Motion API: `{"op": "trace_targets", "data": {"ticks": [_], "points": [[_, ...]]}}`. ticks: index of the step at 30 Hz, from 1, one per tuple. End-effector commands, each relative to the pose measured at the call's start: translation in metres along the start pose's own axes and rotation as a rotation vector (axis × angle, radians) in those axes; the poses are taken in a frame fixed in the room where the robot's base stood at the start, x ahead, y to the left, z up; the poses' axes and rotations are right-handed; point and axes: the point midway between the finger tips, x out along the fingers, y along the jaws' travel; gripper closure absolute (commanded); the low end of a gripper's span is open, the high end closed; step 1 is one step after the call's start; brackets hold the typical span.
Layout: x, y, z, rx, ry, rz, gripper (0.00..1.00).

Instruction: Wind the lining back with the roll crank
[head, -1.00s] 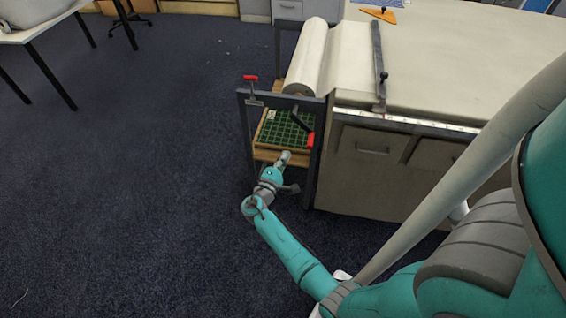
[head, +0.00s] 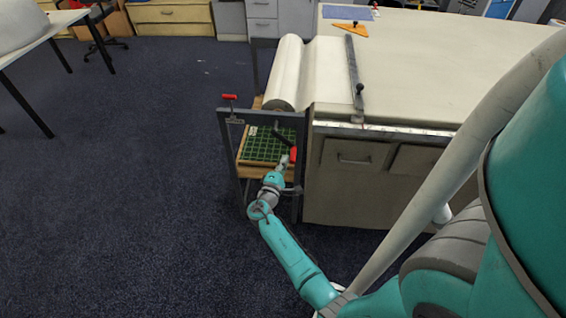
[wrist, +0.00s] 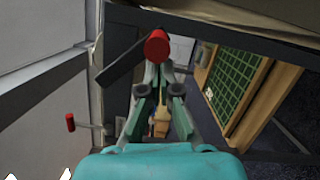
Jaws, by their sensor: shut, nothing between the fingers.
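The roll crank is a dark arm (head: 283,136) with a red handle (head: 293,154) at its lower right end, on the near end frame of the roll stand. The white lining roll (head: 284,75) lies behind it, its sheet running onto the table. My gripper (head: 287,164) is just below the red handle in the head view. In the wrist view, my gripper (wrist: 163,74) has its fingertips together, right at the red handle (wrist: 157,46), with the crank arm (wrist: 121,65) running down left. I cannot tell whether they touch. Nothing is held.
A second red handle (head: 230,97) sits on the frame's upper left corner. A green gridded board (head: 264,146) lies on the wooden shelf inside the stand. A dark bar (head: 354,75) crosses the sheet on the table (head: 430,65). Open carpet lies to the left.

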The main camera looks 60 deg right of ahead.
Motion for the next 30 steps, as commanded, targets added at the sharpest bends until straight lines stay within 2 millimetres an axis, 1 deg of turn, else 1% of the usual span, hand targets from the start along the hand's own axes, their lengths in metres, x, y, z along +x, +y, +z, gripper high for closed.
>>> {"op": "trace_targets", "data": {"ticks": [17,23,30], "points": [[0.002,0.002,0.009,-0.093,-0.002,0.023,1.00],[0.004,0.006,0.016,-0.183,-0.002,0.046,1.00],[0.007,0.014,0.029,-0.353,-0.002,0.088,1.00]]}}
